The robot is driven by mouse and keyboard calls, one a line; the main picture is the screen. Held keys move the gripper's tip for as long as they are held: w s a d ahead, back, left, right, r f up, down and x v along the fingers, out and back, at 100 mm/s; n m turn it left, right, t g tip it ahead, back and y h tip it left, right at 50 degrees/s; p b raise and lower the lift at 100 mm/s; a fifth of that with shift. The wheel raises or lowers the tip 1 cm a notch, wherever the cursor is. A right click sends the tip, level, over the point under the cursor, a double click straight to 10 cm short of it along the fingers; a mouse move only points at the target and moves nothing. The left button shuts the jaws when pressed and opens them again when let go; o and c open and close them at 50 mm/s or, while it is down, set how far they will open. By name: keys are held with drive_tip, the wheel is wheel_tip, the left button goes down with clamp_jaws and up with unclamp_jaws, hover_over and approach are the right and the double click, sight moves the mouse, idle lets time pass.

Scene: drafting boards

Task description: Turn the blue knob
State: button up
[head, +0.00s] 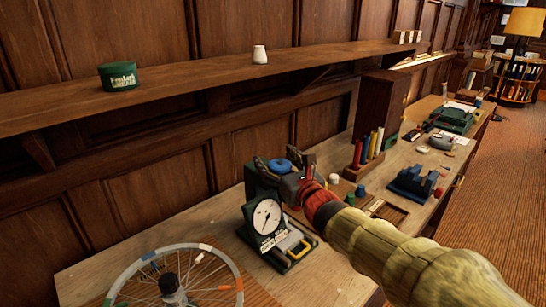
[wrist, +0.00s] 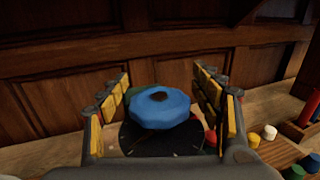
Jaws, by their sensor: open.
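The blue knob (wrist: 160,107) is a faceted disc with a dark spot on its top. In the wrist view it lies between the two open fingers of my gripper (wrist: 162,100), with a gap visible on each side. In the head view the blue knob (head: 283,165) shows at the end of my arm, above a dark green device. My gripper (head: 285,168) hides part of the device there. The knob's underside is hidden.
A dial gauge (head: 266,217) on a green stand is just in front of the knob. A spoked wheel (head: 135,275) lies at front left. A rack of coloured tubes (head: 366,150) and a blue device (head: 411,184) stand to the right. A wooden shelf (head: 190,80) runs above the bench.

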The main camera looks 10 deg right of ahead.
sight(285, 169)
drive_tip(key=v, duration=1)
drive_tip(key=shift+s, duration=0.2)
